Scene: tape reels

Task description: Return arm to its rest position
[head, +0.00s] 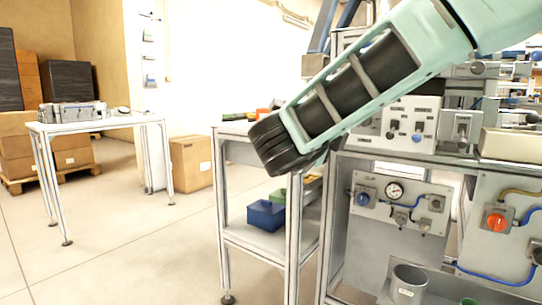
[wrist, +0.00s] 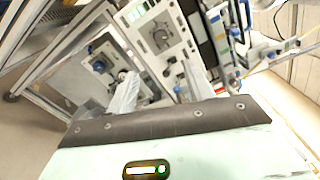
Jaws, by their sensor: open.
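My mint-green arm crosses the upper right of the head view, slanting down to a black rounded joint in front of the bench. I cannot make out the fingers there. In the wrist view, my gripper (wrist: 160,90) shows two pale fingers standing apart beyond a dark band, with nothing visible between them. The gripper is open and empty. The workstation lies beyond it, strongly tilted in this view.
The workstation has a control box (head: 410,124), a gauge panel (head: 398,203) and a grey bin (head: 408,284). A side shelf holds a blue bin (head: 266,215). A white table (head: 95,123) stands left, with a cardboard box (head: 191,163) behind. Open floor lies between table and shelf.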

